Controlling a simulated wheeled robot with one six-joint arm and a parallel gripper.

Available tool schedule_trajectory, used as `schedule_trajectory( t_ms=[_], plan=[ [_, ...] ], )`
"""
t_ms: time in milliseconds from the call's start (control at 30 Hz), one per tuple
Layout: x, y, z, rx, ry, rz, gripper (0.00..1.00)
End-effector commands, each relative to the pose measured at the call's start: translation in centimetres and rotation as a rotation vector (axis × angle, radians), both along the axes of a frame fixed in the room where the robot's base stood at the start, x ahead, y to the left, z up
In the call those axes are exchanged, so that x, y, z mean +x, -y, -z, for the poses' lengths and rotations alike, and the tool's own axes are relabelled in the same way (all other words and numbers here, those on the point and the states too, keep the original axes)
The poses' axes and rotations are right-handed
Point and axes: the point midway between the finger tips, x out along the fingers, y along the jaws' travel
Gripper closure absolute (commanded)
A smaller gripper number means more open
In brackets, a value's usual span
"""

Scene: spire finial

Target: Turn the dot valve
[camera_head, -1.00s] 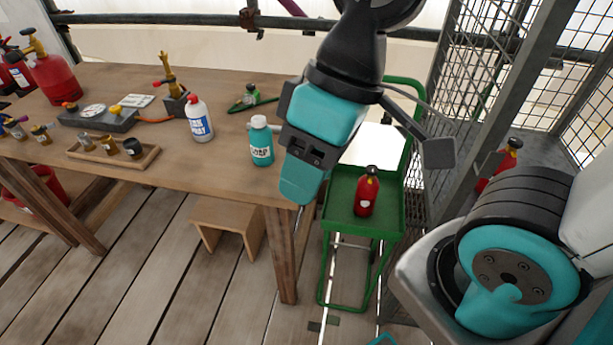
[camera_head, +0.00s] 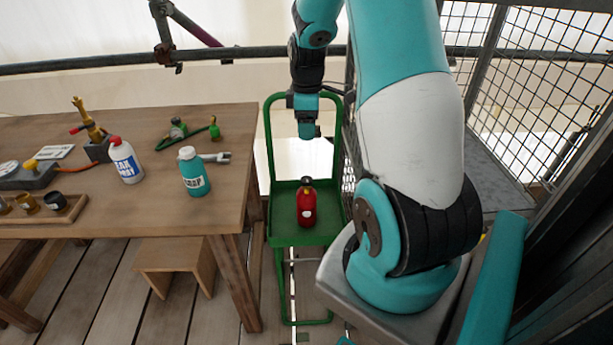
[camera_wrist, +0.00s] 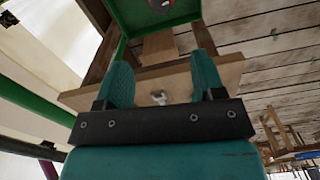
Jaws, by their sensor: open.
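A small red cylinder (camera_head: 306,206) with a dark valve top and a pale round mark on its front stands upright on the green cart (camera_head: 325,231). Which part is the dot valve I cannot tell for sure. My gripper (camera_head: 308,131) hangs above and behind the red cylinder, apart from it. In the wrist view my gripper (camera_wrist: 163,78) has its two teal fingers spread with nothing between them. The green cart's tray (camera_wrist: 196,10) shows at the top of that view, with part of the red cylinder (camera_wrist: 161,4) cut off by the edge.
A mesh cage (camera_head: 530,60) stands right. A pipe rail (camera_head: 90,62) runs behind.

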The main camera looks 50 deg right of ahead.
Motion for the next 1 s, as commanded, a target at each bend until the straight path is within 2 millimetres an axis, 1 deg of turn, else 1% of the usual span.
schedule_trajectory(
  t_ms=[167, 400, 600, 700, 800, 1000],
  plan=[
    [-0.1, -0.2, 3.0, 0.004, -0.005, -0.002, 0.37],
    [-0.1, -0.3, 8.5, 0.005, -0.006, -0.003, 0.37],
    [0.0, -0.3, 12.8, 0.004, -0.004, -0.004, 0.37],
    [0.0, -0.3, 14.5, 0.003, -0.002, -0.004, 0.37],
    [0.0, -0.3, 15.7, 0.003, -0.002, -0.004, 0.37],
    [0.1, -0.2, 16.7, 0.001, 0.001, -0.004, 0.37]
  ],
)
